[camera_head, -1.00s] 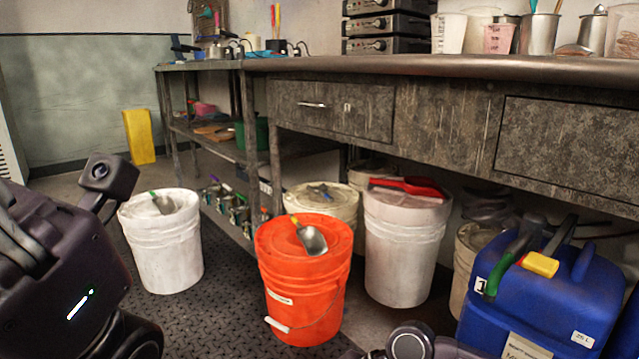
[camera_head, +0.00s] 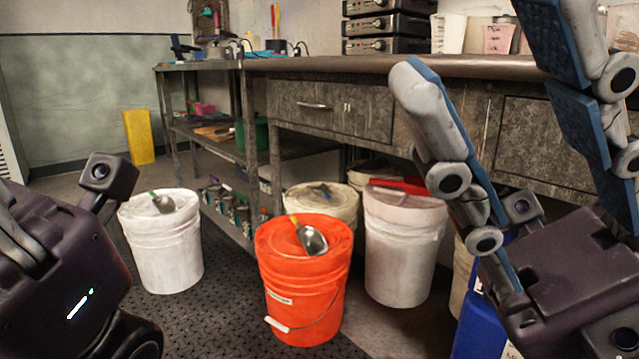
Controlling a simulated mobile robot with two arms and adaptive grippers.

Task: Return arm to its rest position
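My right gripper (camera_head: 475,62) has its fingers spread wide at the right, pointing up in front of the bench. It is open, with nothing between the fingers. It hides much of the blue container (camera_head: 476,335) and part of the bench drawers. My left arm shows at the left edge, but its fingertips are cut off or not clear, so I cannot tell its gripper's state.
An orange bucket (camera_head: 300,285) with a metal scoop (camera_head: 311,238) on its lid stands centrally. White buckets stand left (camera_head: 165,250) and right (camera_head: 397,250); a red scoop (camera_head: 400,185) lies on the right one. The metal bench (camera_head: 300,64) runs behind. Floor (camera_head: 215,310) between buckets is clear.

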